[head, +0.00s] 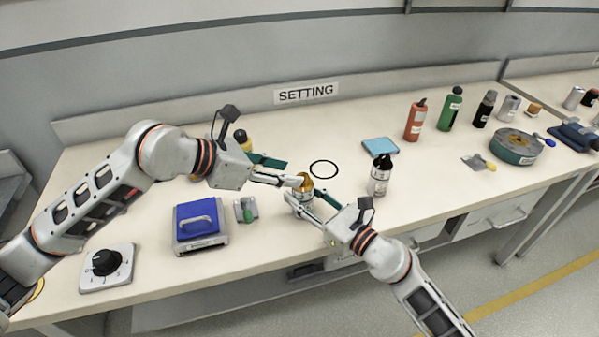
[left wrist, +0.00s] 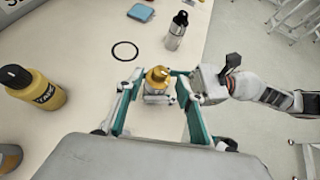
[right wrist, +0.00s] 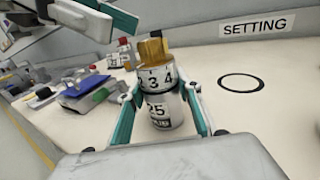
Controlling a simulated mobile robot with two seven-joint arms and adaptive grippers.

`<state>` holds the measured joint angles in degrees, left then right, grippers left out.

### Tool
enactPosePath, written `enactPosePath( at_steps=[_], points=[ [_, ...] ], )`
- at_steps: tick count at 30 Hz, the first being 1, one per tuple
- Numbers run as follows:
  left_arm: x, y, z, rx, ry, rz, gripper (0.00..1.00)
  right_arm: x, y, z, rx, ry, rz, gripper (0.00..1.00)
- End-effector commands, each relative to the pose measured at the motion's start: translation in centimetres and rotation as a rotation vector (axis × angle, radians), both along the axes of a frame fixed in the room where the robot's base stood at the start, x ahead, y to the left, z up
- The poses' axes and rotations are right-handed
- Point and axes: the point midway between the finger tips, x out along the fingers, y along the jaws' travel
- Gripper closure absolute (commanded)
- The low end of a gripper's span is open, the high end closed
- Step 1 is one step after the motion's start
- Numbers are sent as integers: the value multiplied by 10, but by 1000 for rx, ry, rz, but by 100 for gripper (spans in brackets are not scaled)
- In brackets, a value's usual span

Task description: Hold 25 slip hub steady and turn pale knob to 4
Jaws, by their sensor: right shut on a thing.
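The slip hub (right wrist: 163,110) is a grey-white cylinder labelled 25, upright on the bench, with a number ring showing 2, 3 and 4. The knob (right wrist: 151,50) on its top looks gold rather than pale; it also shows in the left wrist view (left wrist: 157,76). My right gripper (right wrist: 160,95) is shut on the hub's body, one finger on each side. My left gripper (left wrist: 156,80) is open above the hub, its fingers on either side of the knob and seemingly apart from it. In the head view the hub (head: 303,194) is partly hidden by both grippers.
A black ring outline (head: 324,169) lies on the bench behind the hub. A dark-capped bottle (head: 380,176) stands to the right. A SETTING sign (head: 306,93) is behind.

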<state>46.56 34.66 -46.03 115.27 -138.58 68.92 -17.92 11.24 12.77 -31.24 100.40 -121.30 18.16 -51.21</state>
Motion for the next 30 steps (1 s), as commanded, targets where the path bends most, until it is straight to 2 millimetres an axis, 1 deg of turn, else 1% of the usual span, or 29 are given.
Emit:
enactPosePath(
  at_steps=[1,6,10,15,19,23,30],
  points=[
    [7,-10,4,28,12,-19,63,0,0,0,-1,1,0,92],
    [18,-37,10,145,74,-83,63,0,0,0,-1,1,-1,92],
    [22,-53,16,246,125,-127,63,0,0,0,-1,1,-1,92],
    [23,-67,24,392,208,-160,63,0,0,-1,-1,1,-1,92],
    [22,-70,32,512,285,-157,63,0,0,-1,-1,1,-1,92],
    [22,-66,44,631,364,-121,63,0,0,-1,-1,1,-1,92],
    [24,-52,78,782,474,-8,63,0,0,-1,-1,1,-1,92]
  ],
)
